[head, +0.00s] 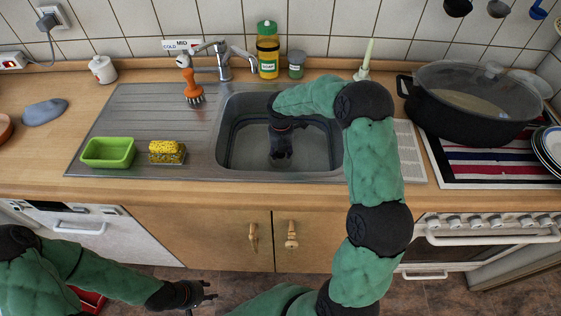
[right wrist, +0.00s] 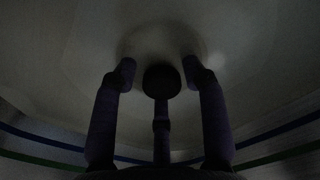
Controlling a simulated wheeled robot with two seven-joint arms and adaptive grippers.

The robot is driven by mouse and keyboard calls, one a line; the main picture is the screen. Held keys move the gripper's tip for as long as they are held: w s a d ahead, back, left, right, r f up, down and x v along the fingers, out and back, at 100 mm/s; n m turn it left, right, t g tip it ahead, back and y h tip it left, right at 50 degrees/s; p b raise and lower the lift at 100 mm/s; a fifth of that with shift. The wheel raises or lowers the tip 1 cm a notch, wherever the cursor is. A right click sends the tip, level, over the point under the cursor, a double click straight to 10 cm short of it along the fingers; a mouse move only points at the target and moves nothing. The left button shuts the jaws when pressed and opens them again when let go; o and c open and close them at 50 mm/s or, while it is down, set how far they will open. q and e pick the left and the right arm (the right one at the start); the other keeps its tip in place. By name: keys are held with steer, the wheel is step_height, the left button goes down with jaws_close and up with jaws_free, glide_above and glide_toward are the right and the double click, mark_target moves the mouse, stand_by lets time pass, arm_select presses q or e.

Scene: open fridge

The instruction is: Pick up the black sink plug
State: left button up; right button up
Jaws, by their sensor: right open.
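The right wrist view is very dark. A round black shape, which looks like the sink plug (right wrist: 162,79), shows on the pale surface between the fingertips of my right gripper (right wrist: 160,72). The outer fingers are spread to its left and right, and the middle finger overlaps its lower edge. I cannot tell whether any finger touches it. In the head view my right gripper (head: 280,157) points down inside the sink (head: 232,163), open, and the plug is hidden there. My left gripper (head: 203,294) is open and empty, low in front of the cabinets.
The tap (head: 222,62) stands behind the sink. A green tray (head: 108,152), a yellow sponge (head: 167,151) and an orange brush (head: 191,85) are on the drainer to the left. A black pot (head: 460,110) stands to the right. The sink walls surround my right gripper.

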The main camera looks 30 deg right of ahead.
jaws_close()
steer(key=shift+r, duration=0.15)
steer(key=shift+r+p, duration=0.4)
steer(key=shift+r, duration=0.05)
steer(key=r+p, duration=0.2)
steer(key=r, duration=0.1)
steer(key=shift+s+d+r, duration=0.15)
steer(key=shift+s+r, duration=0.05)
steer(key=shift+s, duration=0.15)
steer(key=s+d+r+p, duration=0.1)
steer(key=s+r+p, duration=0.1)
steer(key=s+r, duration=0.2)
steer(key=s+d+r+p, duration=0.2)
steer(key=s+r+p, duration=0.1)
steer(key=s, duration=0.6)
steer(key=shift+r, duration=0.75)
